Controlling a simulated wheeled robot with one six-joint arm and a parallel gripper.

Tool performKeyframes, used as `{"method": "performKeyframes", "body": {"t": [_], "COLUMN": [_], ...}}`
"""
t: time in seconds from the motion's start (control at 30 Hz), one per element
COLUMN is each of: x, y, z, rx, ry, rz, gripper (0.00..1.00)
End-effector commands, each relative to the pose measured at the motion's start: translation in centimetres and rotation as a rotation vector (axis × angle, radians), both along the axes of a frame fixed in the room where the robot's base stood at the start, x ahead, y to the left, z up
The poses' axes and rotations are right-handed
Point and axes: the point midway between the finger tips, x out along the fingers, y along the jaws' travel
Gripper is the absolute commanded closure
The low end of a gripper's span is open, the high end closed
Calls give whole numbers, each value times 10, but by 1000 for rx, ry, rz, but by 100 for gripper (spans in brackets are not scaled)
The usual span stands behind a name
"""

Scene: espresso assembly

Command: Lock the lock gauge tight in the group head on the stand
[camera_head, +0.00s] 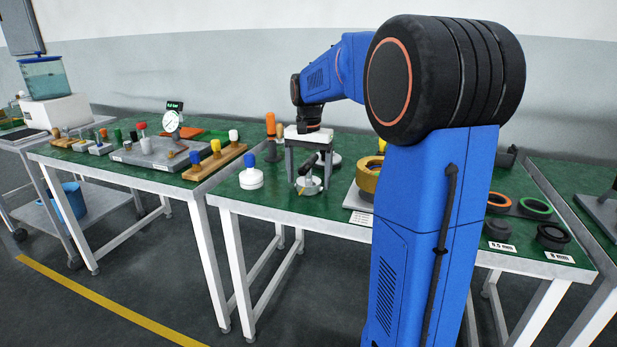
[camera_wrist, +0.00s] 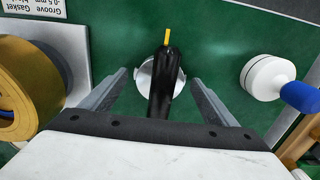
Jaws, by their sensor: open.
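A silver round piece with a black handle (camera_head: 309,186), which looks like the lock gauge, stands on the green table top. In the wrist view its black handle (camera_wrist: 161,88) points up towards the camera and has a yellow strip at its far end. My gripper (camera_head: 309,180) is above it, pointing down, with its two grey fingers apart on either side of the handle. The fingers (camera_wrist: 160,76) do not touch the handle in the wrist view. A thick brass ring (camera_head: 369,177), perhaps the group head, sits on a pale plate to the right, partly hidden by my arm.
A white round piece with a blue knob (camera_head: 251,179) stands close on the left. Dark rings (camera_head: 552,236) lie at the right. The table's front edge (camera_head: 300,219) is near.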

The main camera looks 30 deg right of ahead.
Motion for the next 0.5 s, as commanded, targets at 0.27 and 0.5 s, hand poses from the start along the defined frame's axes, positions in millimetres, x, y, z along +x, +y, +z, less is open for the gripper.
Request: {"method": "performKeyframes", "body": {"t": [0.27, 0.5], "x": [0, 0], "y": [0, 0], "z": [0, 1], "rx": [0, -1], "ry": [0, -1], "rz": [0, 0], "gripper": [38, 81]}}
